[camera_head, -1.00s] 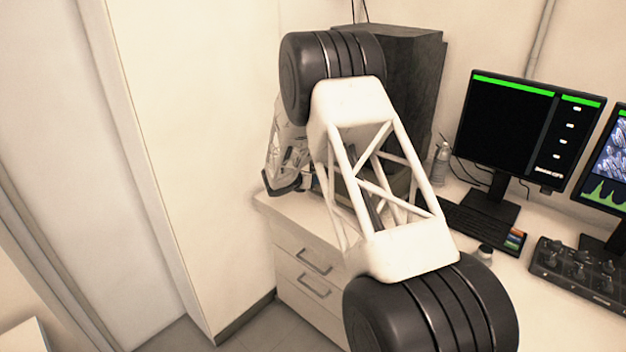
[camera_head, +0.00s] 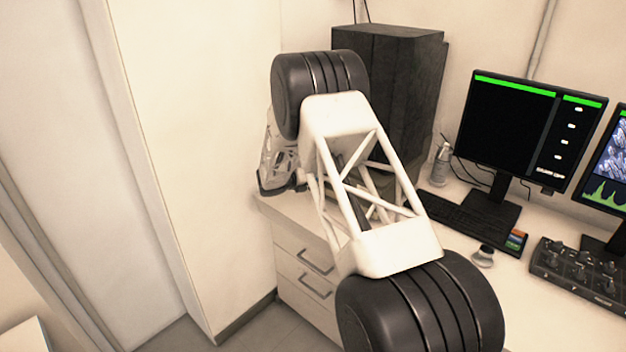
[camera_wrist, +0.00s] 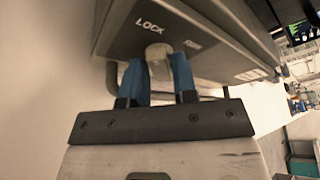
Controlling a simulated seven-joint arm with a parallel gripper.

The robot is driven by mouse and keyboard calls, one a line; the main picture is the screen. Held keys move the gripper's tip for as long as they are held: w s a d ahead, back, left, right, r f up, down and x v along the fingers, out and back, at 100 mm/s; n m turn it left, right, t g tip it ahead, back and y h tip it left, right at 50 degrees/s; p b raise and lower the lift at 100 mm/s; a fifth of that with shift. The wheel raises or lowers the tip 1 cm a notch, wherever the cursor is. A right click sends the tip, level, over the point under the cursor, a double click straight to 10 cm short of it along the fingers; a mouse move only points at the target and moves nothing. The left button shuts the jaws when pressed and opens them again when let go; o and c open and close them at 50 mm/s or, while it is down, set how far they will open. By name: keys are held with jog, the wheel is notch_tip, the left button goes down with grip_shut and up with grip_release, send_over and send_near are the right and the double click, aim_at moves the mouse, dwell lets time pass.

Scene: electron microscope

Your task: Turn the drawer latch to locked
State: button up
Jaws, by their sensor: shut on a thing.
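The latch (camera_wrist: 156,50) is a small pale knob on the front of a grey instrument box (camera_wrist: 115,40) in the wrist view. The word LOCK is printed at its upper left, and another small label sits to its right, too blurred to read. My gripper (camera_wrist: 161,62) has two blue fingers, one on each side of the latch, and is shut on it. The fingers cover the lower sides of the knob, and I cannot tell its exact angle. In the head view, my own arm hides the gripper and the latch.
A dark tower case (camera_head: 400,75) stands behind my arm. A monitor (camera_head: 510,130), a keyboard (camera_head: 455,222), a bottle (camera_head: 440,165) and a knob panel (camera_head: 580,270) stand to the right on the desk. White drawers (camera_head: 300,262) are below. A wall (camera_head: 185,150) is close on the left.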

dwell(0.3)
jog(key=o, duration=0.7)
jog(key=shift+d, duration=0.1)
jog(key=shift+o, duration=0.2)
jog(key=v, duration=0.7)
jog(key=shift+s+a, duration=0.15)
jog(key=shift+a, duration=0.25)
jog(key=shift+r, duration=0.1)
